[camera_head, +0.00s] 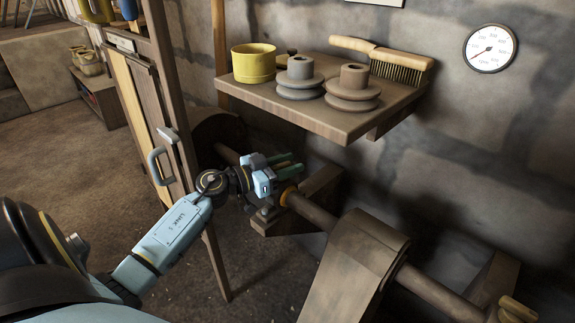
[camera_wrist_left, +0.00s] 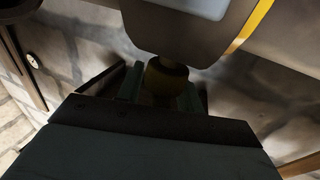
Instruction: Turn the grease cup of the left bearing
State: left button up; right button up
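My left gripper (camera_head: 288,165) is at the left bearing (camera_head: 318,188), below the front of the wooden shelf. Its two green fingers point right and lie a little apart. In the left wrist view a dark brass-coloured cup (camera_wrist_left: 166,76), seemingly the grease cup, stands between the fingertips (camera_wrist_left: 160,90). The fingers flank it closely, but shadow hides whether they touch it. In the head view the gripper hides the cup. A brass-coloured collar (camera_head: 289,196) shows on the shaft just below the fingers. My right gripper is not in view.
A wooden post with a handle (camera_head: 157,163) stands left of the gripper.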

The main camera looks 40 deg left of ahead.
pick_arm(q)
grip_shut()
jog(key=shift+m+h, duration=0.3)
jog(key=shift+h, duration=0.2)
jog(key=shift+d+m+g+h+p, duration=0.1)
jog(key=shift+m+g+h+p, duration=0.45)
jog(key=shift+m+g+h, duration=0.4)
jog(key=shift+s+m+h, duration=0.1)
jog(key=shift+m+h, duration=0.15)
jog(key=shift+h, duration=0.4)
jog(key=shift+s+d+m+g+h, duration=0.15)
jog(key=shift+d+m+g+h, duration=0.05)
jog(key=shift+m+g+h, duration=0.7)
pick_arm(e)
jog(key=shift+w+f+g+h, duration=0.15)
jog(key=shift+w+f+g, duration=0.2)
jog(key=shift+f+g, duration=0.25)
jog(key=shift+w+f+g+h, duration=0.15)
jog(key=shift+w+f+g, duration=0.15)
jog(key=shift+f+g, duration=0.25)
